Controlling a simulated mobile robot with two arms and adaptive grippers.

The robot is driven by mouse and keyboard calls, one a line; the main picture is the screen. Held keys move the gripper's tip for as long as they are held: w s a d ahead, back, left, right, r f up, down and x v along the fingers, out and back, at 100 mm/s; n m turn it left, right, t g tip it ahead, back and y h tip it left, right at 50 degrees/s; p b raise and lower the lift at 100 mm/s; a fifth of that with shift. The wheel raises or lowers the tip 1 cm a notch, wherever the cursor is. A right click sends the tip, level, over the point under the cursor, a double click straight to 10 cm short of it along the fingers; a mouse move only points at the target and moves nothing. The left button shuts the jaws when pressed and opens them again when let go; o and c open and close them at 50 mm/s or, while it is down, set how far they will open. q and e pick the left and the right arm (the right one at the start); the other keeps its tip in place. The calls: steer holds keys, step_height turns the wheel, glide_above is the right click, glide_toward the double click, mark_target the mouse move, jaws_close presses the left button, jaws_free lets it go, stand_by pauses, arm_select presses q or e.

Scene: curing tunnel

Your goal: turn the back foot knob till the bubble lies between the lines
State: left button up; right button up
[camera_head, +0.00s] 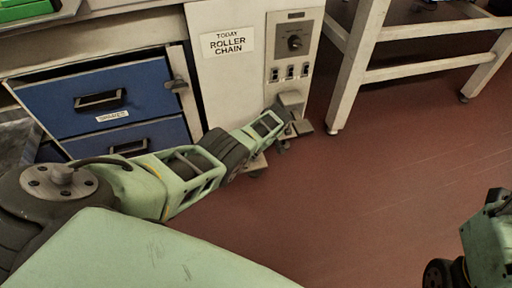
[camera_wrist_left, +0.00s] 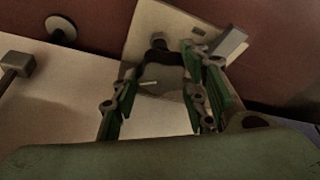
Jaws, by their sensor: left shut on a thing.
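My left gripper (camera_head: 283,126) reaches to the low front corner of the pale machine, beside a small bracket (camera_head: 291,99). In the left wrist view its two green-sided fingers (camera_wrist_left: 163,70) are closed around a dark knob (camera_wrist_left: 160,78) with a short pale mark on its side. The knob stands on a beige plate (camera_wrist_left: 142,32). A grey block (camera_wrist_left: 231,43) and a small dark inset sit on the plate near the right finger. No bubble or lines can be made out. Part of my right arm shows at the lower right; its gripper is out of view.
A switch panel (camera_head: 293,47) with a dial is above my left gripper. Blue drawers (camera_head: 97,97) stand left, near my arm. A pale table frame (camera_head: 352,62) stands at the right. The red floor (camera_head: 350,190) between is clear. A round pale disc (camera_wrist_left: 61,29) lies upper left.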

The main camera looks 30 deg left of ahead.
arm_select(q)
steer(key=shift+w+a+r, duration=0.2)
steer(key=shift+w+r, duration=0.05)
steer(key=shift+w, duration=0.1)
steer(key=o, duration=1.1)
steer(key=shift+f, duration=0.1)
steer(key=shift+s, duration=0.1)
steer(key=shift+f, duration=0.1)
steer(key=shift+s+d, duration=0.1)
steer(key=v, duration=1.2)
